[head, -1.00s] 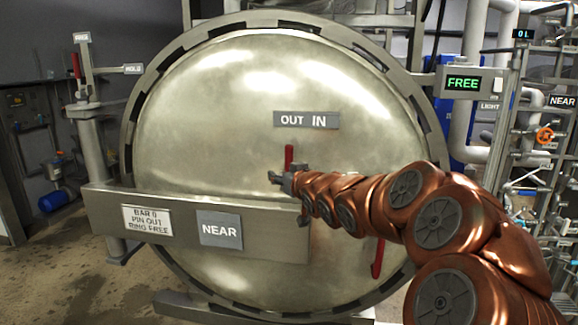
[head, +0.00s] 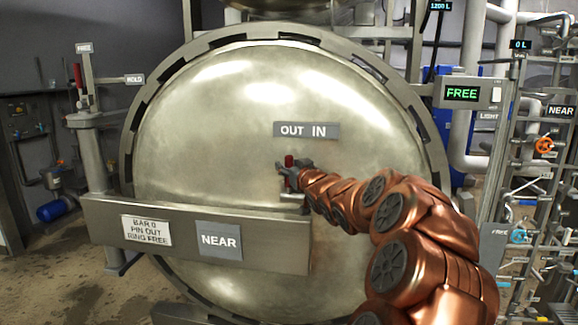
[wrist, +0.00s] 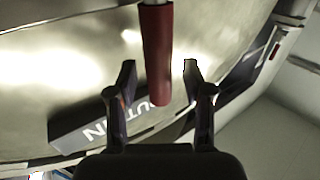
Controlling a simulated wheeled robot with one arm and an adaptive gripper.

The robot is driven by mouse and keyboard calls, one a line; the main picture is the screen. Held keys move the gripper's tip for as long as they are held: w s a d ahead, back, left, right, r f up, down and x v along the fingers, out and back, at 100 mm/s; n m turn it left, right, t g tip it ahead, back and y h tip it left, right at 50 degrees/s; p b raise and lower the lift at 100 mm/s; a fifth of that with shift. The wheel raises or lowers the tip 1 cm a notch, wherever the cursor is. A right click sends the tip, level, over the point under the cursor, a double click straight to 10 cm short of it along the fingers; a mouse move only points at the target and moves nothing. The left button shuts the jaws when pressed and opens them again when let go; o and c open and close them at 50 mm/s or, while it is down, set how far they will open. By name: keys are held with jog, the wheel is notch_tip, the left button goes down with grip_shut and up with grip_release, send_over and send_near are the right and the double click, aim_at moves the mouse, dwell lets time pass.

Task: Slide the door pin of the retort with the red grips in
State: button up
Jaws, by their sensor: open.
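The retort door (head: 240,90) is a large round metal dome, closed in its ring. The pin's red grip (head: 289,160) stands upright on it, below the word OUT of the OUT IN sign (head: 306,130). In the wrist view the red grip (wrist: 158,50) lies between the two spread fingers of my gripper (wrist: 160,75), with gaps on both sides. The fingers are open and hold nothing.
A metal beam (head: 105,222) with a NEAR plate (head: 220,241) and a BAR 0 / PIN OUT / RING FREE plate (head: 146,230) crosses the door. A post (head: 92,165) with another red grip (head: 78,75) stands left. A green FREE display (head: 462,94) and pipes are at right.

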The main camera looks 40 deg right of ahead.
jog(key=shift+w+d, duration=0.15)
jog(key=shift+w, duration=0.15)
grip_shut()
dwell(0.4)
